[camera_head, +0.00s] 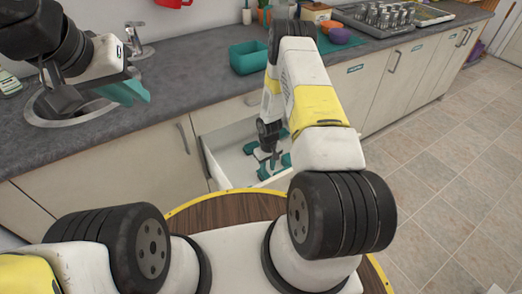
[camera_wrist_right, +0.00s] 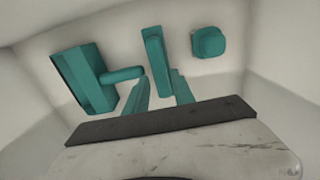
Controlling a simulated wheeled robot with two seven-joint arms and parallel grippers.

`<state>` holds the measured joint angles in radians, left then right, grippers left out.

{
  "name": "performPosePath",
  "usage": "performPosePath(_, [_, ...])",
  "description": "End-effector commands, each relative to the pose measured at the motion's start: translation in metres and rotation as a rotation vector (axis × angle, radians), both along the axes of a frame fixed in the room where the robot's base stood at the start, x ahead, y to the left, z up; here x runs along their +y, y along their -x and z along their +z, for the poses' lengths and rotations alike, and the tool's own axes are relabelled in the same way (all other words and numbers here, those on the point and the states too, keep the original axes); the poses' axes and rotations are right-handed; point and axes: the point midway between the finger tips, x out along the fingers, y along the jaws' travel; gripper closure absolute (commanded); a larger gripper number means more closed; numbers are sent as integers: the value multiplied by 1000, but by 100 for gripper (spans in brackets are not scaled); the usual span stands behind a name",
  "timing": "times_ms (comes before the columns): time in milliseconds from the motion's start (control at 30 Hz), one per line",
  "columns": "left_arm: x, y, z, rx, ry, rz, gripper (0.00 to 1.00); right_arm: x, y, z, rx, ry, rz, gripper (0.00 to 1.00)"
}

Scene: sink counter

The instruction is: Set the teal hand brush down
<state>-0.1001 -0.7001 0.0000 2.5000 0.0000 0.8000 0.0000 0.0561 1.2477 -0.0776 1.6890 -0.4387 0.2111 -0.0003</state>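The right wrist view shows a long, narrow teal piece, probably the hand brush (camera_wrist_right: 155,48), over the pale drawer floor, just beyond the fingertips. My right gripper (camera_wrist_right: 160,82) reaches down into the open drawer, its two teal fingers apart with the brush's near end between or below them. I see no clear contact. In the head view my right gripper (camera_head: 272,156) partly hides the teal pieces around it. My left gripper (camera_head: 127,86) is over the sink at upper left; teal shows at its end, and its finger gap is unclear.
A teal dustpan-like piece (camera_wrist_right: 85,77) and a small teal block (camera_wrist_right: 208,42) lie in the drawer (camera_head: 222,146). A teal bin (camera_head: 247,56) stands on the counter above. The sink (camera_head: 38,108) is at left. A rack of jars (camera_head: 385,17) is at the back right.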

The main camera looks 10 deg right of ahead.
Motion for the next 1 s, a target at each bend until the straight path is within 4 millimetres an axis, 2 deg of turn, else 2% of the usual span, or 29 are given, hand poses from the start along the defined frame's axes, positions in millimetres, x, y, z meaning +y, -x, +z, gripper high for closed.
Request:
performPosePath(33, [0,0,0,0,0,0,78,0,-1,14,-4,0,0,70])
performPosePath(200, [0,0,0,0,0,0,78,0,-1,48,-3,-1,-1,70])
performPosePath(467, [0,0,0,0,0,0,78,0,-1,77,-3,0,-3,70])
performPosePath(567, [0,0,0,0,0,0,78,-1,-8,102,-22,1,-15,70])
performPosePath(667, [0,0,0,0,0,0,78,-3,-17,151,-60,0,-42,70])
performPosePath(767, [0,0,0,0,0,0,78,-4,-21,216,-108,-6,-77,70])
performPosePath(800, [0,0,0,0,0,0,78,-4,-19,242,-126,-11,-92,70])
performPosePath(867, [0,0,0,0,0,0,78,-3,-15,280,-155,-18,-112,70])
performPosePath(1000, [0,0,0,0,0,0,78,0,7,362,-219,-44,-157,70])
